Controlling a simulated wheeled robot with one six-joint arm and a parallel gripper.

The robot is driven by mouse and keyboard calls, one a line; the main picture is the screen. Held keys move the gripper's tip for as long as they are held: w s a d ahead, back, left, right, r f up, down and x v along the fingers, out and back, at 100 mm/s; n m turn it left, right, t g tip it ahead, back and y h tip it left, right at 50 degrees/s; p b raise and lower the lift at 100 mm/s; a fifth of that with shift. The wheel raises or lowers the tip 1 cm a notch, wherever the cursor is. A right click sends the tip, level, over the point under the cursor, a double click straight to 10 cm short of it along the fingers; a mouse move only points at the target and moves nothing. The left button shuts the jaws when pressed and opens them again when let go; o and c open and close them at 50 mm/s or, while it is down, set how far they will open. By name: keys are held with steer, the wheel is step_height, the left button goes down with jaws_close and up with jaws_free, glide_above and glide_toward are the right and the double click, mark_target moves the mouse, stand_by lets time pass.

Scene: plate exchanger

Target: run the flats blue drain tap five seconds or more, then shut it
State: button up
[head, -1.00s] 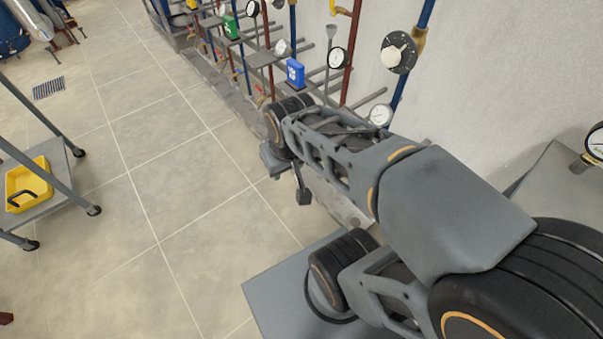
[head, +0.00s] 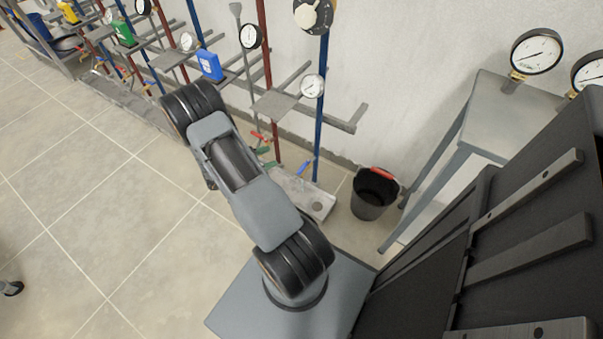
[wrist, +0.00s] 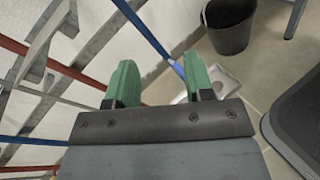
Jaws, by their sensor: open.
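A blue tap lever (head: 304,169) sits low on the rightmost blue pipe (head: 321,110), above a grey drain tray (head: 316,204). In the wrist view a blue lever (wrist: 178,69) shows beyond and between my fingers, at the foot of a blue pipe (wrist: 146,30). My gripper (wrist: 160,62) has two green fingers, spread apart with nothing between them. It is apart from the lever. No water flow is visible. I cannot read any label naming this tap.
A black bucket (head: 372,193) with a red grip stands right of the tray. A grey table (head: 505,110) with gauges is farther right. Open tiled floor lies to the left.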

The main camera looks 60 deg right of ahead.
step_height(320, 180, down, 10)
steer(key=s+d+n+t+h+b, duration=0.1)
steer(key=d+n+t+h, duration=0.1)
steer(key=d+n+h, duration=0.15)
steer(key=n+t+b, duration=0.2)
steer(key=n+t, duration=0.3)
steer(key=n, duration=0.1)
glide_toward(298, 173)
steer(key=d+b, duration=0.3)
steer(key=d, duration=0.9)
steer(key=shift+d+f, duration=0.1)
steer(key=shift+d, duration=0.3)
steer(key=shift+c, duration=0.4)
jaws_close()
